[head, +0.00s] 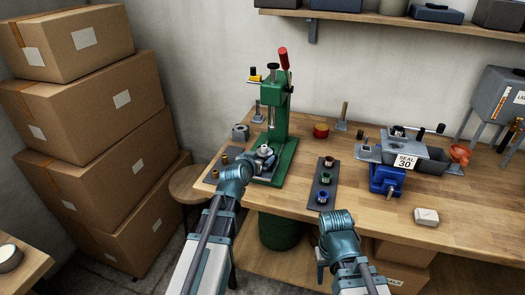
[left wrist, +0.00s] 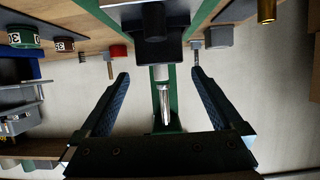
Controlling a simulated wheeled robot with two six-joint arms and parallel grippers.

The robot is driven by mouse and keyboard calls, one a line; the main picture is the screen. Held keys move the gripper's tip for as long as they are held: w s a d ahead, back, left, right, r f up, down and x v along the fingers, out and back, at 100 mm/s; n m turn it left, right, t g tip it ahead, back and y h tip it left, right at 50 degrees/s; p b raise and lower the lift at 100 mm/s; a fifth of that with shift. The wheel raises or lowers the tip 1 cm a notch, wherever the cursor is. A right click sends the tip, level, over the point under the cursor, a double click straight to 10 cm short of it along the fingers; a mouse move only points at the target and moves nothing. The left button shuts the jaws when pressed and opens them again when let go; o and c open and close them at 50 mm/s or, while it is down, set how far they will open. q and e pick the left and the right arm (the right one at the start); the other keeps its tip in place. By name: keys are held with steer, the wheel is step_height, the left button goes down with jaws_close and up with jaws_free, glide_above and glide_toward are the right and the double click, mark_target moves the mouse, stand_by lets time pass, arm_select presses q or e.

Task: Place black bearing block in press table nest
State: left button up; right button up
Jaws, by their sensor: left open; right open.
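The green arbor press (head: 278,125) stands at the table's back left, with its silver ram (left wrist: 164,100) in the left wrist view. A black block (left wrist: 155,50), probably the bearing block, shows at the press in the left wrist view, just beyond and between the fingertips. I cannot tell how it is seated, and the nest is hidden. My left gripper (head: 259,162) is open at the front of the press table; its spread fingers also show in the left wrist view (left wrist: 158,75), apart from the block. My right gripper (head: 337,218) is open and empty near the table's front edge.
A dark strip (head: 313,194) holds red, green and blue ringed parts. Brass pins (head: 223,160) stand left of the press. A blue vise (head: 386,180) and grey tray (head: 430,158) are at right, with a whitish block (head: 426,217) in front. Cardboard boxes (head: 85,110) fill the left.

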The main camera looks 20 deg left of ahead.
arm_select(q)
steer(key=p+v, duration=0.1)
steer(key=v, duration=0.4)
steer(key=s+d+f+g, duration=0.1)
steer(key=d, duration=0.1)
steer(key=s+d+f+m+g+h, duration=0.1)
steer(key=d+f, duration=0.1)
steer(key=d, duration=0.1)
steer(key=s+d+f+g, duration=0.1)
steer(key=d, duration=0.1)
steer(key=shift+d+f+m+h, duration=0.3)
steer(key=shift+d+f+h, duration=0.05)
steer(key=shift+f+h, duration=0.05)
steer(key=s+d+f+g+y, duration=0.1)
steer(key=s+d+f+g, duration=0.2)
steer(key=s, duration=0.4)
steer(key=s+d+f+m+g+y, duration=0.1)
steer(key=s+d+f+g, duration=0.1)
steer(key=s, duration=0.5)
steer(key=s+d+f+g+y, duration=0.1)
steer(key=s+d+f+g, duration=0.2)
steer(key=s+g, duration=0.3)
steer(key=shift+s+d+f+m+y, duration=0.35)
steer(key=shift+s+d, duration=0.35)
steer(key=shift+s, duration=0.35)
